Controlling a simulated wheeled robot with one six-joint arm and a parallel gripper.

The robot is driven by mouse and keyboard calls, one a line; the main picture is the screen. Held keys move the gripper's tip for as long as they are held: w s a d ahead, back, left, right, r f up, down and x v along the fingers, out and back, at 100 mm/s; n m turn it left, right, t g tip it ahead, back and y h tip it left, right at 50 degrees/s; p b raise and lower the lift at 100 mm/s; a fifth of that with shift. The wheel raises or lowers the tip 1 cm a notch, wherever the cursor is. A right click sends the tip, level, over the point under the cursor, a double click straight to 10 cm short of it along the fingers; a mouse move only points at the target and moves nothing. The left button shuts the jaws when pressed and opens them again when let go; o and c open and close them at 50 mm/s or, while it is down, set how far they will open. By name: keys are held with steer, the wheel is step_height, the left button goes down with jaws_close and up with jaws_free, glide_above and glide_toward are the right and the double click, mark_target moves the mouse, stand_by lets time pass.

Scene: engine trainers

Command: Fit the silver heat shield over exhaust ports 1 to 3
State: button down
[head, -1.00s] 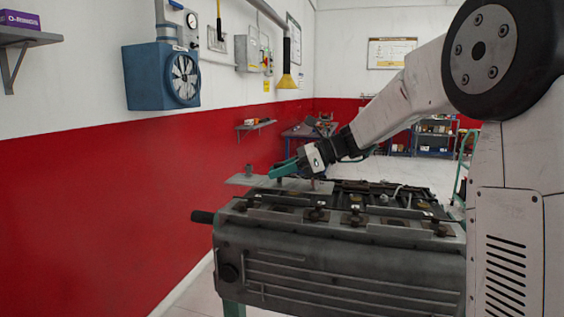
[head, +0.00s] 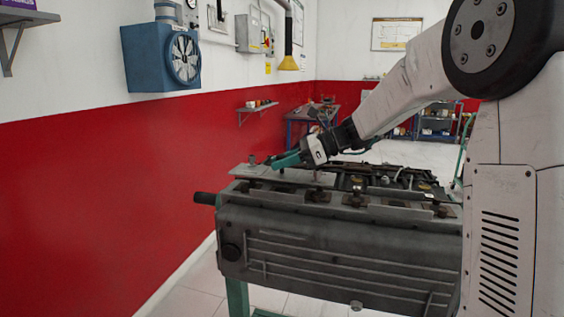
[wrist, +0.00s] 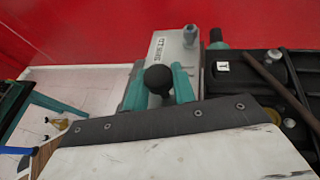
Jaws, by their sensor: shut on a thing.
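The silver heat shield (head: 248,171) is a flat pale plate at the far left end of the grey engine (head: 330,250) in the head view. My gripper (head: 282,162) is over the plate, with its teal fingers shut. In the wrist view my gripper (wrist: 158,88) is shut around a dark round knob (wrist: 158,77), which appears to belong to the shield. The shield (wrist: 174,58) lies beyond the fingers with small printed lettering, and a metal stud (wrist: 190,36) shows near its far end. I cannot tell whether the shield touches the engine. The exhaust ports are not clearly visible.
A dark rod (wrist: 280,90) and a white tag (wrist: 223,66) show on the engine to the right in the wrist view. A red-and-white wall with a blue fan unit (head: 160,58) stands at left. A small shelf (head: 258,108) juts from the wall behind.

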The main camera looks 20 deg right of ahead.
steer(key=shift+f, duration=0.5)
steer(key=shift+f, duration=0.6)
steer(key=shift+f, duration=0.3)
stand_by(0.5)
steer(key=c, duration=1.1)
jaws_free()
steer(key=shift+o, duration=0.2)
